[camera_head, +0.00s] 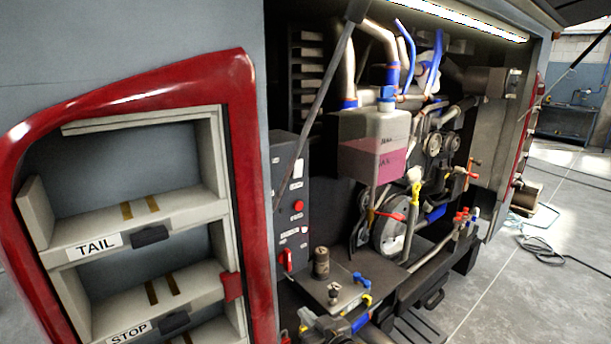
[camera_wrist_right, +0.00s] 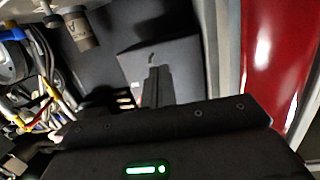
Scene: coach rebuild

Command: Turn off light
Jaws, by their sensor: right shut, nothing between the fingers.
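A long strip light (camera_head: 460,17) glows white along the top of the open engine bay. A dark control panel (camera_head: 285,185) stands at the bay's left side, with a red round button (camera_head: 298,206) and a red lever switch (camera_head: 287,261) lower down. My right gripper (camera_wrist_right: 157,78) shows in the right wrist view, its dark fingers together and empty. They point at a grey box face with a small dark mark; contact cannot be told. I cannot make out this gripper in the head view. My left gripper is not in view.
A red-framed lamp housing (camera_head: 243,150) with TAIL and STOP labels stands left of the bay. A tank of pink fluid (camera_head: 375,140), hoses and pulleys fill the bay. A cylindrical canister (camera_head: 321,263) stands on a ledge below the panel.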

